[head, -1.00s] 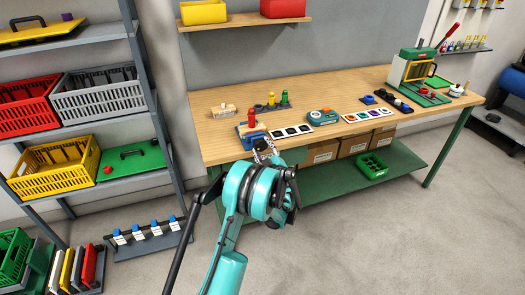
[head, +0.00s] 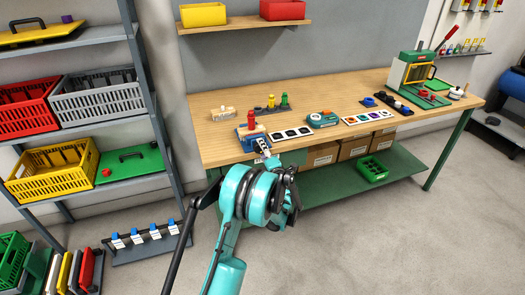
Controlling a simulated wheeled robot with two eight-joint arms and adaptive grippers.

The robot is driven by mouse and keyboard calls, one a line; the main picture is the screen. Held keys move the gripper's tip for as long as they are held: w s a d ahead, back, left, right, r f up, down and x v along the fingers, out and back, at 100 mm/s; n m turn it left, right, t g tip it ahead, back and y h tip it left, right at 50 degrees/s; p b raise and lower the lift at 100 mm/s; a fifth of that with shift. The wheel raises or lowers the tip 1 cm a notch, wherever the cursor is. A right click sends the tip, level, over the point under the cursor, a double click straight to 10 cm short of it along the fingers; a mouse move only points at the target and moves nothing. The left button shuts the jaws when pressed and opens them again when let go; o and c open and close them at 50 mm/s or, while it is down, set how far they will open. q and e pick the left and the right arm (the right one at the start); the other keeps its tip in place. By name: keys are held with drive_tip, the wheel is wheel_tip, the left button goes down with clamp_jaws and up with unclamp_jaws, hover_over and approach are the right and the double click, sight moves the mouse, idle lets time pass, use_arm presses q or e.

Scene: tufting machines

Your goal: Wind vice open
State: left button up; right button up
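A small blue vice (head: 249,142) sits at the front left edge of the wooden workbench (head: 222,148). A red bottle-like object (head: 251,120) stands upright just behind it. My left arm reaches up from the bottom of the head view. The vice's jaw gap and screw are too small or hidden to read. My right gripper is not in view.
Swatch cards (head: 291,133), a teal tool (head: 322,119) and a green machine (head: 412,72) stand along the bench to the right. A yellow and a green bottle (head: 284,101) stand behind the vice. A shelf rack with a yellow crate (head: 50,172) is at left. Floor at right is clear.

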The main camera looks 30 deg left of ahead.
use_arm(q)
drive_tip(key=n, duration=0.7)
idle(0.6)
drive_tip(key=o, duration=1.1)
drive_tip(key=shift+o, duration=0.2)
drive_tip(key=v, duration=1.2)
drive_tip(key=shift+s+a, duration=0.1)
